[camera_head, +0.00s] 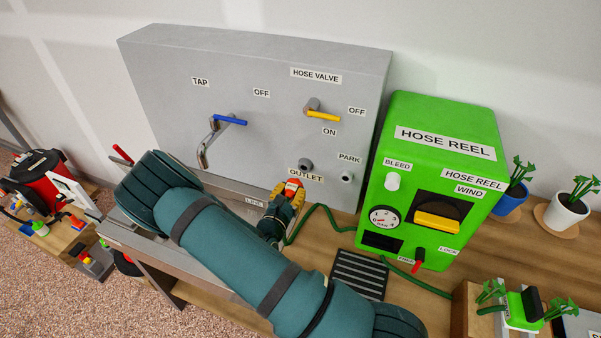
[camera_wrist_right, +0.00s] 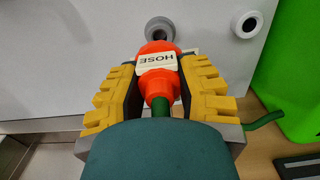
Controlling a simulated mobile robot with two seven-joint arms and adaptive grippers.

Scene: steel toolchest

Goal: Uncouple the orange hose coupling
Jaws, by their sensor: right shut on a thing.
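The orange hose coupling (camera_head: 293,186) carries a white HOSE label and has the green hose (camera_head: 322,208) at its rear end. In the right wrist view the coupling (camera_wrist_right: 158,72) lies between the yellow fingers of my right gripper (camera_wrist_right: 158,90), which is shut on it. The grey outlet socket (camera_head: 306,164) on the steel panel is just above the coupling. In the right wrist view the socket (camera_wrist_right: 160,27) shows its ring beyond the coupling's front end; the two look apart. The grey park stub (camera_head: 347,177) is bare, to the right of the outlet. My left gripper does not show.
The steel panel (camera_head: 270,60) bears a blue-handled tap (camera_head: 230,119) and a yellow hose valve lever (camera_head: 323,116). A green hose reel box (camera_head: 440,120) stands to the right. A black drain grate (camera_head: 359,275) lies on the wooden bench. Potted plants stand farther right.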

